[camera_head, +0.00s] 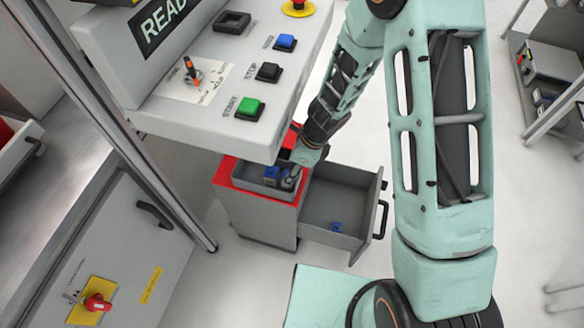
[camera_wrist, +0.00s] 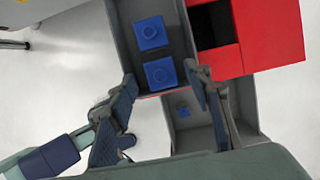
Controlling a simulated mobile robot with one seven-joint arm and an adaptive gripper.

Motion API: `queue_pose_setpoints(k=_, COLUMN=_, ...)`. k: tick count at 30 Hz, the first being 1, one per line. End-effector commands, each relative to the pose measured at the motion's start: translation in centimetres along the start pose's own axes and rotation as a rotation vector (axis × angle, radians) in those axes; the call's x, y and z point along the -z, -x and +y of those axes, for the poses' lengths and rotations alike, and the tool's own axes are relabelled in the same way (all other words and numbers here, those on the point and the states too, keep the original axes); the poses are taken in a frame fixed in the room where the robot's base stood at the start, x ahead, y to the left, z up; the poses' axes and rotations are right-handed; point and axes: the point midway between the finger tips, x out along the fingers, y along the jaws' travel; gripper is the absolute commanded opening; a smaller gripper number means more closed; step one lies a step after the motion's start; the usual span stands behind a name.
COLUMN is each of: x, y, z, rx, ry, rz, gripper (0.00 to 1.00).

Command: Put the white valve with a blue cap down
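My gripper (camera_wrist: 160,75) is open in the wrist view. Its two fingers stand wide apart over the near end of a grey tray (camera_wrist: 109,14). A square blue piece (camera_wrist: 160,72) with a round raised middle lies between the fingertips, with a gap on both sides. A second blue piece (camera_wrist: 151,33) lies farther up the tray. These may be blue caps seen from above; I see no white valve body under them. In the head view, my gripper (camera_head: 290,178) is at the tray beside a blue piece (camera_head: 271,174), and its fingers are too small to read.
The tray tops a grey cabinet (camera_head: 262,222) with a red top (camera_head: 226,170). Its open drawer (camera_head: 335,203) holds a small blue piece (camera_head: 337,226). A control panel (camera_head: 225,100) with buttons overhangs at the upper left. A metal post (camera_head: 165,190) stands left of the cabinet.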

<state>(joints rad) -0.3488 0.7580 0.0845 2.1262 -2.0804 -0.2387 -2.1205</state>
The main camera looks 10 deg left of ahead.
Motion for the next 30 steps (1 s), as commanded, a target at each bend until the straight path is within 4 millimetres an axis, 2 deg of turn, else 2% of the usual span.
queue_pose_setpoints(k=5, x=0.0, y=0.1, z=0.0, rx=0.0, ry=0.0, rz=0.0, gripper=0.46)
queue_pose_setpoints(k=10, x=-0.3, y=1.1, z=0.0, rx=0.0, ry=0.0, rz=0.0, gripper=0.46)
queue_pose_setpoints(k=12, x=-0.6, y=1.9, z=0.0, rx=0.001, ry=0.001, rz=0.0, gripper=0.46)
queue_pose_setpoints(k=16, x=-0.5, y=5.1, z=-0.1, rx=0.004, ry=0.001, rz=-0.001, gripper=0.46)
queue_pose_setpoints(k=17, x=0.8, y=4.5, z=-0.1, rx=0.001, ry=-0.007, rz=0.001, gripper=0.46)
queue_pose_setpoints(k=21, x=3.8, y=5.2, z=-0.1, rx=0.002, ry=-0.009, rz=0.001, gripper=0.46)
queue_pose_setpoints(k=30, x=9.2, y=7.0, z=-0.1, rx=0.002, ry=-0.004, rz=0.0, gripper=0.46)
